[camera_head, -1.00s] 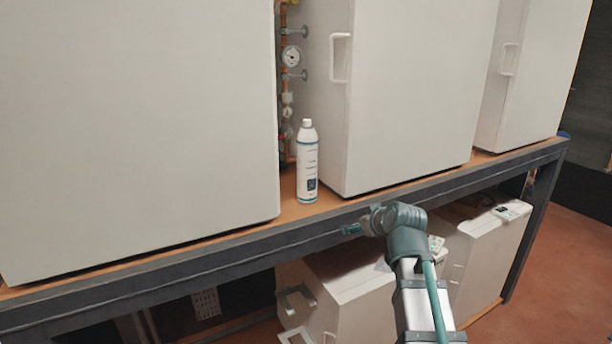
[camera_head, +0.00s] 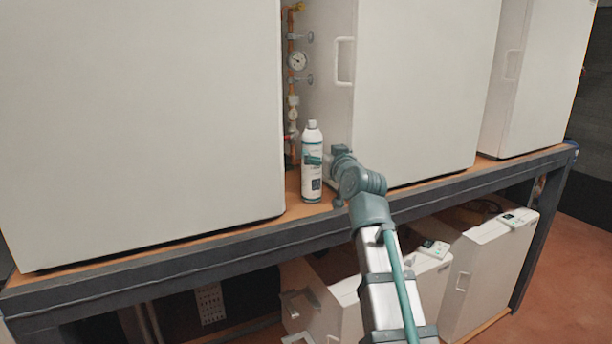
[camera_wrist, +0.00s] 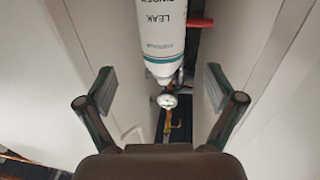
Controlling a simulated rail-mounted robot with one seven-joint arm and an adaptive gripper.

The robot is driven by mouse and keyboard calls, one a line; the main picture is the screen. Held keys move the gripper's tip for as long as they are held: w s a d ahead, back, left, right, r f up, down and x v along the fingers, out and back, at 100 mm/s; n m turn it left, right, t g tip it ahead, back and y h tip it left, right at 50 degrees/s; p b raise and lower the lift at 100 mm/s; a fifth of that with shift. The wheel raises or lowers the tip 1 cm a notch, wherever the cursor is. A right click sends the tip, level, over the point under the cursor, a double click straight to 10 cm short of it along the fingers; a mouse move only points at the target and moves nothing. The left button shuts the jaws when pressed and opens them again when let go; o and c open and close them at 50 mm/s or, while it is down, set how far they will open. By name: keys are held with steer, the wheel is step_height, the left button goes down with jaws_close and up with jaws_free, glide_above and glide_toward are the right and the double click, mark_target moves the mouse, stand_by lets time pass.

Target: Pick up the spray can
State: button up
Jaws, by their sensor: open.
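The spray can (camera_head: 312,181) is white with a teal band and stands upright on the wooden shelf (camera_head: 293,209), in the gap between two white cabinets. My gripper (camera_wrist: 160,82) is beside the can's right side in the head view, at the height of its upper half; the fingers are small and hard to make out there. In the wrist view the can (camera_wrist: 166,38) appears with its lettering upside down, centred between the two spread fingers and beyond their tips. The gripper is open and empty.
White cabinets stand left (camera_head: 140,120) and right (camera_head: 415,95) of the can, leaving a narrow gap. Copper pipes with a gauge (camera_head: 297,61) run behind it. A dark metal beam (camera_head: 200,262) edges the shelf. More white units (camera_head: 490,255) sit below.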

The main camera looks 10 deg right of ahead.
mark_target(315, 146)
steer(key=w, duration=0.3)
steer(key=shift+w+a+p, duration=0.15)
steer(key=shift+a+p, duration=0.05)
steer(key=shift+p, duration=0.15)
steer(key=w+p, duration=0.1)
steer(key=w, duration=0.1)
steer(key=w+a+p, duration=0.1)
steer(key=w, duration=0.1)
steer(key=shift+w+r+p, duration=0.1)
steer(key=shift+r+p, duration=0.15)
steer(key=shift+p, duration=0.05)
steer(key=shift+w+a+f, duration=0.1)
steer(key=shift+w+f, duration=0.05)
steer(key=shift+w, duration=0.3)
jaws_close()
